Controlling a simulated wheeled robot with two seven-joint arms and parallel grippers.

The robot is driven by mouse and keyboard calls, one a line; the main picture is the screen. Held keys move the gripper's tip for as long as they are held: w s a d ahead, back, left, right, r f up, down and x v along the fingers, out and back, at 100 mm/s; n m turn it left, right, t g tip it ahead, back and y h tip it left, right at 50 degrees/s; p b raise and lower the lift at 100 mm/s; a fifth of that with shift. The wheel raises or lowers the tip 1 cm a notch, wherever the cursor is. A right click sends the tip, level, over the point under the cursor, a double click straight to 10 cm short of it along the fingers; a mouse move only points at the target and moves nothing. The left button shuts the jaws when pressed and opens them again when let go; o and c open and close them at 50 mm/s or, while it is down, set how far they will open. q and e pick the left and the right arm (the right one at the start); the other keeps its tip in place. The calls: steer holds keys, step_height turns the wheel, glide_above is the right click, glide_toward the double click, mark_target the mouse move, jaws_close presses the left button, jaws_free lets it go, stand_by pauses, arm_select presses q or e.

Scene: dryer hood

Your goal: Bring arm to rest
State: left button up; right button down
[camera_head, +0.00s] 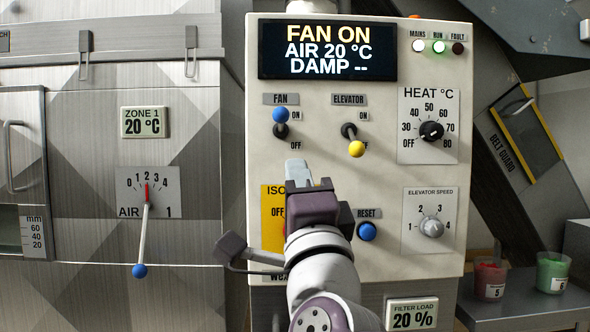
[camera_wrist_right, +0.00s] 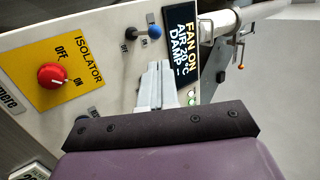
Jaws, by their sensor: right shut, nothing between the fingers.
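My right gripper (camera_head: 297,168) stands in front of the cream control panel (camera_head: 380,180), below the fan and elevator switches. Its pale fingers are closed together with nothing between them; they also show in the right wrist view (camera_wrist_right: 158,70). The fan switch with a blue ball (camera_head: 280,115) is up at ON. The elevator switch with a yellow ball (camera_head: 356,148) is down at OFF. The display (camera_head: 327,51) reads FAN ON, AIR 20 °C, DAMP --. My arm partly hides the yellow isolator plate (camera_head: 272,205); its red knob (camera_wrist_right: 52,76) shows in the right wrist view. My left gripper is not in view.
The heat knob (camera_head: 431,131), elevator speed knob (camera_head: 432,227) and blue reset button (camera_head: 367,231) are on the panel's right half. An air lever (camera_head: 143,235) hangs at the left. Red (camera_head: 490,280) and green (camera_head: 552,271) cups stand on a shelf at the right.

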steer(key=w+a+f+n+g+y, duration=0.1)
steer(key=a+f+n+g+y, duration=0.15)
steer(key=f+n, duration=0.35)
steer(key=w+a+f+n+g+y, duration=0.15)
steer(key=a+f+n+g, duration=0.25)
steer(key=f, duration=0.4)
step_height(320, 180, down, 16)
steer(key=d+n+g+h, duration=0.2)
steer(key=d+n+g, duration=0.1)
steer(key=n+g, duration=0.25)
steer(key=s+d+f+n+g+h+p, duration=0.1)
steer(key=s+d+f+g+h, duration=0.3)
steer(key=s+d+f, duration=0.65)
steer(key=s+d+f+g+h+p, duration=0.1)
steer(key=s+d+f+g, duration=0.6)
steer(key=f, duration=0.7)
step_height(320, 180, up, 37)
steer(key=d+p, duration=0.1)
steer(key=p, duration=3.6)
steer(key=shift+d+r+m+p, duration=0.15)
steer(key=shift+d+m+p, duration=0.1)
steer(key=shift+m+p, duration=0.15)
